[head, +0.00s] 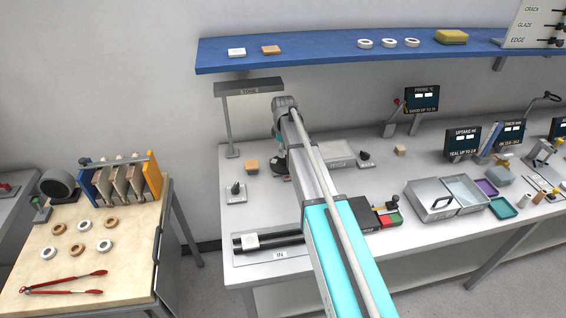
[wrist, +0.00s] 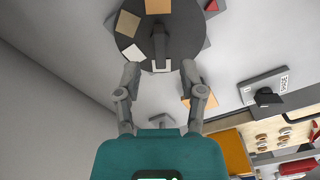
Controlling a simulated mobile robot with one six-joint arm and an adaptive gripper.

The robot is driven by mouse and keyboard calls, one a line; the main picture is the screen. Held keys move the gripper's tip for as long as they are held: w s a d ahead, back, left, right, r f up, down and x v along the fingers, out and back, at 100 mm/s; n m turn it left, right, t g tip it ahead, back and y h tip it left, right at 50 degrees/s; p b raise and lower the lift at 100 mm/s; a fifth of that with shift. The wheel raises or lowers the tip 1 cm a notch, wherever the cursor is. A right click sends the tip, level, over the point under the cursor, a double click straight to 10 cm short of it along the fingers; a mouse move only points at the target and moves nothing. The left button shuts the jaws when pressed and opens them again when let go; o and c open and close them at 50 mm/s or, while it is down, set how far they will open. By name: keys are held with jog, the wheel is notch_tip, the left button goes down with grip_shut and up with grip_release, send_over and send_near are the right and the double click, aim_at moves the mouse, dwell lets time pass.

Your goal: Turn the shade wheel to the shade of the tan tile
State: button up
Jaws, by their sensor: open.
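The shade wheel (wrist: 185,30) is a dark disc at the top of the wrist view. It carries a tan patch (wrist: 127,23), an orange-tan patch (wrist: 158,6) and pale patches, with a dark bar across its face. In the head view my arm mostly hides the wheel. My gripper (wrist: 160,72) is open and empty, its fingers either side of the wheel's near edge; contact cannot be told. A tan tile (head: 251,166) stands on the bench left of my arm; it shows partly behind the right finger in the wrist view (wrist: 186,101).
A black knob on a pale plate (head: 236,191) stands left of my arm, near the lamp post (head: 229,130). A blue shelf (head: 330,55) runs above the bench. A metal box (head: 432,200) and trays stand right. Left is a table (head: 125,225) with rings and red tongs.

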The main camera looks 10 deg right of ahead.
aim_at(284, 161)
jog(key=shift+f+b, duration=1.7)
jog(key=shift+f, duration=0.25)
grip_shut()
jog(key=shift+a, duration=0.2)
jog(key=shift+d, duration=0.15)
